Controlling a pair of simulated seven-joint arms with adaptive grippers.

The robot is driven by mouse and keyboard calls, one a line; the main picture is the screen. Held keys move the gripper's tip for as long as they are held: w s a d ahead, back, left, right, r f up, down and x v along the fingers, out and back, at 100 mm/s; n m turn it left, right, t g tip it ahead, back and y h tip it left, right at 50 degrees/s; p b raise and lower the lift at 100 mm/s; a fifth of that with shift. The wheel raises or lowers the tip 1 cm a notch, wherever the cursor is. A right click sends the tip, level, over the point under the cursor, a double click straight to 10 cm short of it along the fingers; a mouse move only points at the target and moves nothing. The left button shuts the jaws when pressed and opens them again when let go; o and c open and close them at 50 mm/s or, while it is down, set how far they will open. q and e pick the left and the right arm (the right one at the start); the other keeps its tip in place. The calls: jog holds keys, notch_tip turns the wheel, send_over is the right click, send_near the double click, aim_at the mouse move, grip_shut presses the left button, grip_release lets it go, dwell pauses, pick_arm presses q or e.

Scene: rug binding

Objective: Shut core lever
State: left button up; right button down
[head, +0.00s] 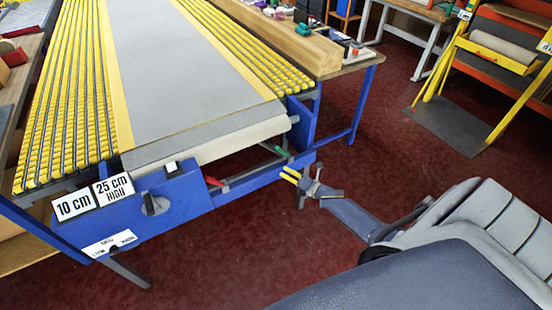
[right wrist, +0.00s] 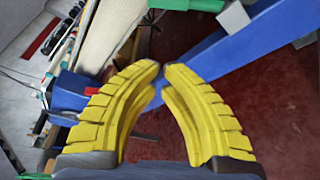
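Under the near end of the rug table (head: 160,200), below a cream roll (head: 205,143), I see a lever part with a red grip (head: 214,182) and a green grip (head: 281,151). I cannot tell which is the core lever. My right gripper (head: 284,174) is just right of and below the green grip, apart from the red one. Its yellow fingers in the right wrist view (right wrist: 162,69) have tips close together with a narrow gap and nothing seen between them. A green handle (right wrist: 200,4) shows at that view's top edge. My left gripper is out of view.
The blue front panel carries a black knob (head: 155,204) and signs reading 10 cm (head: 75,205) and 25 cm HIGH (head: 114,189). A blue beam (right wrist: 215,48) runs close beyond my right fingertips. A yellow rack (head: 500,55) stands at the right. Red floor between is clear.

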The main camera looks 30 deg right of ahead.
aim_at(283, 153)
jog(key=shift+w, duration=0.1)
dwell(0.4)
jog(key=x, duration=1)
jog(key=shift+d, duration=0.15)
jog(key=shift+d+r, duration=0.55)
jog(key=shift+d, duration=0.2)
jog(key=shift+d+r, duration=0.6)
jog(key=shift+d, duration=0.2)
